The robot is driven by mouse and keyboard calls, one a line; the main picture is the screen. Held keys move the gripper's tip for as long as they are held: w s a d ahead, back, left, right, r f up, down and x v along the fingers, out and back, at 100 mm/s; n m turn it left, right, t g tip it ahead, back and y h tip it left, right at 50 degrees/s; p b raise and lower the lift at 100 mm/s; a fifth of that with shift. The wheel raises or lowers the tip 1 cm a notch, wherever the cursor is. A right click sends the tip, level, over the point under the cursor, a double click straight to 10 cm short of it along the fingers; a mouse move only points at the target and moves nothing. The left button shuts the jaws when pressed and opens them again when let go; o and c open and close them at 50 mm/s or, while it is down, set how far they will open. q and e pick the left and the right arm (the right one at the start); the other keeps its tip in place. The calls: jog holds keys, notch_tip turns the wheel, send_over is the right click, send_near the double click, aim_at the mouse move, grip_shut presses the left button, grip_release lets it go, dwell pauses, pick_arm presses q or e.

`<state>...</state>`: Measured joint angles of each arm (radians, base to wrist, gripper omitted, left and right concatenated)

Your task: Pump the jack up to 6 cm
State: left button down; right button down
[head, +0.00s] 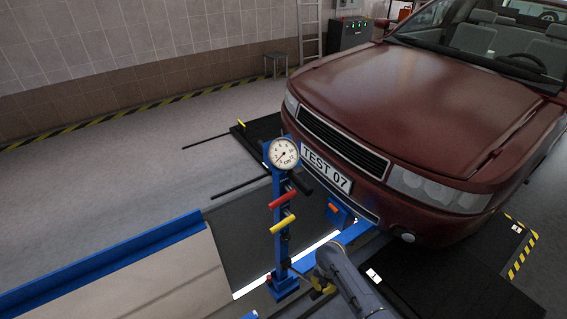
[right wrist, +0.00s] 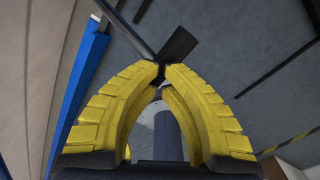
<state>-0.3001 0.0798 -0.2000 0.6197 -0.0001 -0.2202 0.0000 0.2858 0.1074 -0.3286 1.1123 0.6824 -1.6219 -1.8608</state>
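The blue jack (head: 280,232) stands upright in front of the car, with a round white gauge (head: 283,154) on top. The gauge's dark needle is too small to read exactly. On the jack's post are a black handle (head: 299,182), a red handle (head: 283,199) and a yellow handle (head: 283,223). My right gripper (head: 321,290) is low, just right of the jack's base. In the right wrist view its yellow fingertips (right wrist: 159,73) almost meet. A dark rod and a black block show at the tips; I cannot tell whether they are gripped. My left gripper is out of view.
The dark red car (head: 425,105) stands close behind and right of the jack. Blue rails (head: 120,258) edge the platform at the left. A black ramp plate (head: 450,280) lies at the right front. The grey floor (head: 130,185) at the left is mostly clear.

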dwell(0.5)
jog(key=s+d+f, duration=0.2)
jog(key=s+f, duration=0.1)
jog(key=f, duration=0.4)
jog(key=shift+s+f, duration=0.35)
jog(key=shift+f, duration=0.05)
dwell(0.3)
